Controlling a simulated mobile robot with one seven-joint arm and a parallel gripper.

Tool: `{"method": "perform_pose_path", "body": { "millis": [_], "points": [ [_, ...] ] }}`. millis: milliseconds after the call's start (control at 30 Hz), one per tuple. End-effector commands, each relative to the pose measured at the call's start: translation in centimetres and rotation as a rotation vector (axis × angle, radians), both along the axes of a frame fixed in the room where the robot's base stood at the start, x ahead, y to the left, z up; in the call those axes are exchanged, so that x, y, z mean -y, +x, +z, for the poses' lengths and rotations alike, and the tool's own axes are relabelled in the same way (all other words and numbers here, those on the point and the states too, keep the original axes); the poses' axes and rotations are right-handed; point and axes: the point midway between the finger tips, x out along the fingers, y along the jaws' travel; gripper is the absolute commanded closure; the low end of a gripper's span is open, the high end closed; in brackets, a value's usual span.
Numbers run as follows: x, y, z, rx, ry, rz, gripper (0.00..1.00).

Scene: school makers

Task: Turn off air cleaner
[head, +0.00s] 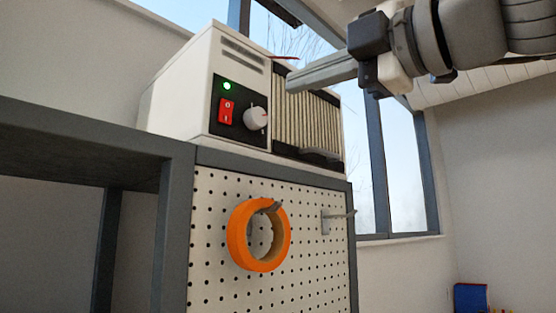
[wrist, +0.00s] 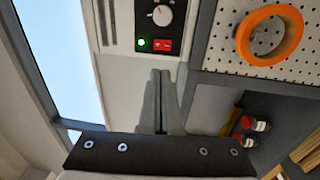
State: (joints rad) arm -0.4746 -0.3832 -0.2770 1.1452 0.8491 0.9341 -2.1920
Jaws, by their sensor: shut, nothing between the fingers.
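The air cleaner (head: 185,90) is a white box on top of a grey-framed cabinet in the head view. Its black front panel has a lit green light (head: 227,86), a red rocker switch (head: 226,111) and a white knob (head: 255,118), with a pleated filter to the right. My gripper (head: 290,82) is shut and empty, its tips in front of the filter's upper left, to the right of the switch and higher. In the wrist view the picture is turned sideways; the shut fingers (wrist: 160,75) point toward the panel, with the red switch (wrist: 162,45) just past the tips. I see no contact.
An orange tape roll (head: 259,235) hangs on a peg of the pegboard (head: 300,280) below the cleaner, with another bare peg (head: 338,215) to its right. A dark shelf (head: 80,140) stands at left. A window (head: 405,170) is behind. Red-and-black items (wrist: 250,124) show in the wrist view.

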Motion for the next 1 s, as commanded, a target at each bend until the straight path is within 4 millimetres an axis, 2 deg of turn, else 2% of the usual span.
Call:
{"method": "perform_pose_path", "body": {
  "millis": [567,733,1000],
  "points": [
    [-0.5,0.2,0.5,0.015,-0.005,0.004,1.00],
    [-2.3,1.9,0.9,0.011,-0.006,0.004,1.00],
    [-6.8,5.6,1.9,0.012,-0.005,0.005,1.00]
  ]
}}
